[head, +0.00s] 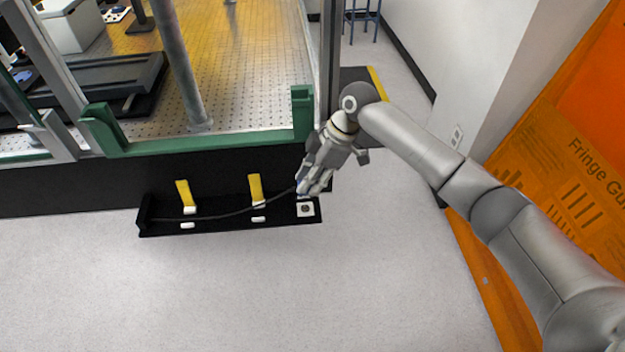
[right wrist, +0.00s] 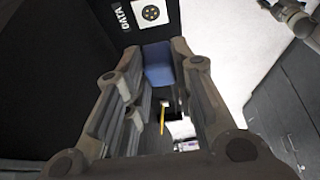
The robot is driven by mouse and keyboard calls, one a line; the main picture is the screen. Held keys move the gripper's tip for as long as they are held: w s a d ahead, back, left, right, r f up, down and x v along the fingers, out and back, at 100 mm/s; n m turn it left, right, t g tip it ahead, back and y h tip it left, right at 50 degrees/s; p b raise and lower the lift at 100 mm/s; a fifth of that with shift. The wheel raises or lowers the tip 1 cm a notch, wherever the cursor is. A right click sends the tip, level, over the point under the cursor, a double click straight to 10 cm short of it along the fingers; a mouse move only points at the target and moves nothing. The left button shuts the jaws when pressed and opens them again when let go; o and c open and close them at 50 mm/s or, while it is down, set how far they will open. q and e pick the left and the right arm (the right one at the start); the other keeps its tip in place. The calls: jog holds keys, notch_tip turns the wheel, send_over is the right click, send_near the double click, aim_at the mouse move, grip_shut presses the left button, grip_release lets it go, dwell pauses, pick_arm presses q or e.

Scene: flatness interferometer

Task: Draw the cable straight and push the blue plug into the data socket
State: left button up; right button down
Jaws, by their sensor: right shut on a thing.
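My right gripper (head: 311,188) is shut on the blue plug, above the right end of the black tray (head: 225,232). In the right wrist view the blue plug (right wrist: 158,63) sits between the two fingertips; in the head view the fingers mostly hide it. The black cable (head: 228,214) runs from the tray's left end past both yellow clips to the gripper, rising at the right. The data socket (head: 306,209) is a white square plate with a dark round centre. It shows beside the DATA label in the right wrist view (right wrist: 152,12), apart from the plug. My left gripper is out of view.
Two yellow clips (head: 184,193) (head: 255,187) with white parts stand along the tray. A black base with a green-edged frame (head: 205,143) rises behind it. An orange "Fringe" panel (head: 570,130) is at the right. The floor in front is clear.

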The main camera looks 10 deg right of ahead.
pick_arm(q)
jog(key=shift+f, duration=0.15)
pick_arm(e)
jog(key=shift+w+d+f, duration=0.3)
jog(key=shift+w+f, duration=0.05)
jog(key=shift+f, duration=0.1)
jog(key=shift+f+b, duration=0.95)
jog(key=shift+f, duration=0.8)
jog(key=w+f, duration=0.2)
jog(key=shift+w+a+f, duration=0.2)
jog(key=shift+w+a, duration=0.2)
jog(key=shift+r, duration=0.1)
jog(key=shift+s+r, duration=0.2)
jog(key=shift+s, duration=0.1)
jog(key=shift+s+r, duration=0.1)
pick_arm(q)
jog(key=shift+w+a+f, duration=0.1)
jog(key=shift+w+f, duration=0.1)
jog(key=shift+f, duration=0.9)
